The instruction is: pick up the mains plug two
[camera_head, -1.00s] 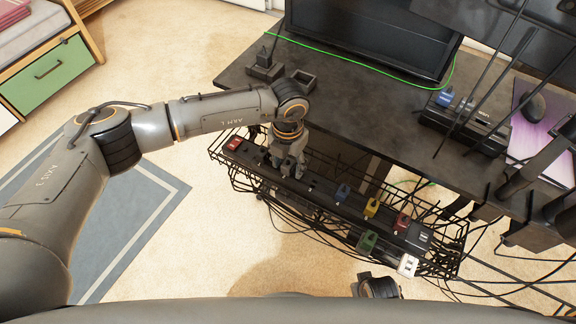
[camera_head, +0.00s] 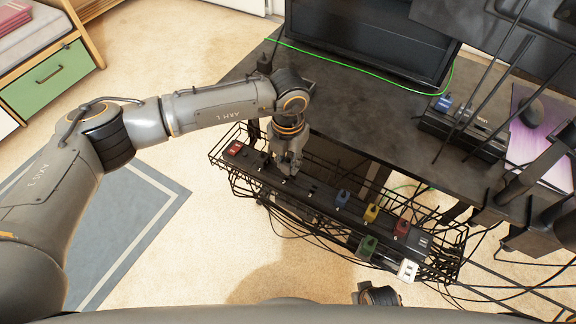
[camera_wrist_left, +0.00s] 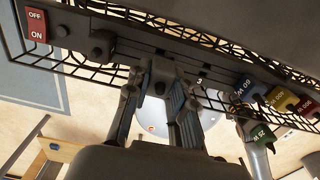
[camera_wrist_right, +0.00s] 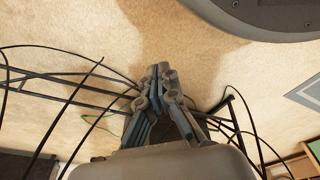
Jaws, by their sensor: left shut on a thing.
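The power strip (camera_head: 325,196) lies in a black wire tray below the desk's front edge. My left gripper (camera_head: 289,170) points down over the strip's left half, between the red switch and the blue plug. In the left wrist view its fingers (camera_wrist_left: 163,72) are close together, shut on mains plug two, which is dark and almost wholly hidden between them. I cannot tell whether the plug is still seated in the strip. Another black plug (camera_wrist_left: 101,44) sits nearer the switch. My right gripper (camera_wrist_right: 161,73) is shut and empty, over the floor in its wrist view.
The red switch (camera_head: 235,149) is at the strip's left end. Loose cables hang around the wire tray (camera_head: 222,159). The desk (camera_head: 360,110) is behind.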

